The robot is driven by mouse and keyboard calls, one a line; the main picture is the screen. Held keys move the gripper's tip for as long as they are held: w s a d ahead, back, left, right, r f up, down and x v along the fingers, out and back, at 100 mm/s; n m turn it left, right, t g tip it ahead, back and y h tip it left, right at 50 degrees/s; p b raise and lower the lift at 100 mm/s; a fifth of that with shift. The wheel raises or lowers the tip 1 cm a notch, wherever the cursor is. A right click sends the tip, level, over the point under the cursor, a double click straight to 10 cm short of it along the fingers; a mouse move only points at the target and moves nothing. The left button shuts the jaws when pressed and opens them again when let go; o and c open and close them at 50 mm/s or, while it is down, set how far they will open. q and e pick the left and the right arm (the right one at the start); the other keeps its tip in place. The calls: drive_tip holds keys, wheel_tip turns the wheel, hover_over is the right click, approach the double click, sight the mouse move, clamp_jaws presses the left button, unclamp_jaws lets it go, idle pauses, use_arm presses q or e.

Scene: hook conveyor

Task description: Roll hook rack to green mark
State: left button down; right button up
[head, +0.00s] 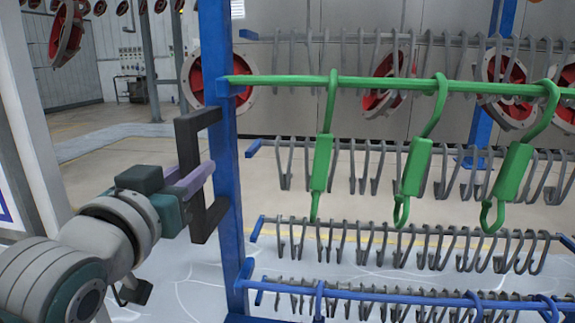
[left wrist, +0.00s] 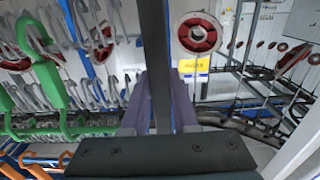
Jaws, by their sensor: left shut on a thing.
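The hook rack has a blue upright post (head: 217,60) and rows of grey hooks. Its green rail (head: 285,80) carries three large green hooks, one of them the nearest hook (head: 321,165). A dark bracket-shaped handle (head: 187,148) is fixed to the left side of the post. My left gripper (head: 198,180) is shut on this handle, with its purple fingers on either side of the bar. In the left wrist view the handle (left wrist: 155,45) runs between the fingers. The green mark does not show in either view. My right gripper is out of view.
A white pillar (head: 30,110) stands at the left, close to my left arm. Red and grey round parts (head: 66,32) hang in the background. A blue lower rail (head: 390,295) crosses the rack's bottom.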

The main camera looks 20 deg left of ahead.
use_arm(q)
drive_tip(key=shift+a, duration=0.2)
drive_tip(key=c, duration=0.7)
unclamp_jaws()
drive_tip(key=p+v, duration=0.1)
drive_tip(key=v, duration=0.9)
